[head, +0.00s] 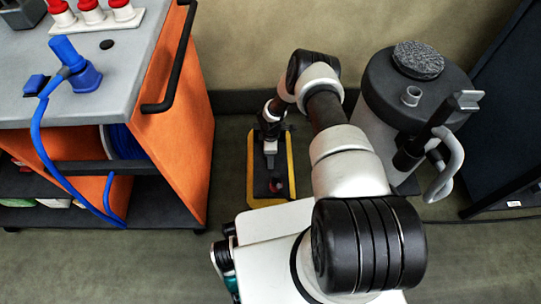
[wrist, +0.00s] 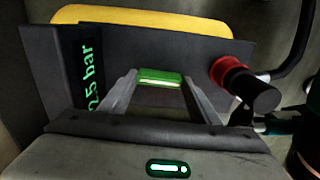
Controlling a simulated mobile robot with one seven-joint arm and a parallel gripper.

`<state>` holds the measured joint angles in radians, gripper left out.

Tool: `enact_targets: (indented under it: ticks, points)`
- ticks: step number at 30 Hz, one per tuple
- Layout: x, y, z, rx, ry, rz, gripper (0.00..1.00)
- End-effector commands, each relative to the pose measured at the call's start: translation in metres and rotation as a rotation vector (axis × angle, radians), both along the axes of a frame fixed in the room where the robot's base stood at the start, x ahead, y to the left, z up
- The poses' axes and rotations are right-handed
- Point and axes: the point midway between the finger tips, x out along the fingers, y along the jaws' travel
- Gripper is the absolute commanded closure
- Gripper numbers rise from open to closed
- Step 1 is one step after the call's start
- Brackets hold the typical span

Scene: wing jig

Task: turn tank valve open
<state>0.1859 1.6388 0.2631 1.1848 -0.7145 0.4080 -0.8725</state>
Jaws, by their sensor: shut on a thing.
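A black unit with a yellow frame (head: 255,192) stands on the floor, and my arm reaches down to it. In the wrist view, my gripper (wrist: 160,82) has its two fingers closed on a small green piece (wrist: 160,75), which looks like a valve handle. A panel (wrist: 92,75) to its left reads about 2.5 bar in green. A red and black knob (wrist: 240,82) sits to the right of the fingers. In the head view my gripper (head: 270,152) is small and the green piece cannot be made out. The handle's turn angle is unclear.
An orange cart (head: 182,130) with a grey top, blue hose (head: 40,140) and black handle stands at the left. A pale tank with a dark lid (head: 375,90) and grey hose stands at the right, beside a dark cabinet (head: 510,110). Floor is clear between cart and yellow unit.

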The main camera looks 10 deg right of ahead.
Motion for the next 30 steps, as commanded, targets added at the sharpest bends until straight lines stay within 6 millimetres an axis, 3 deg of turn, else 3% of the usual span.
enact_targets:
  ticks: [19,20,22,23,30]
  points:
    - [0.001,0.0008,0.0005,0.001,-0.002,0.052,0.66]
    - [0.001,0.0008,0.0005,0.001,-0.002,0.053,0.41]
    - [0.0009,0.0008,0.0004,0.001,-0.002,0.052,0.29]
    - [0.0009,0.0007,0.0004,0.001,-0.002,0.052,0.25]
    - [0.0003,0.0004,0.0002,0.001,-0.001,0.05,0.25]
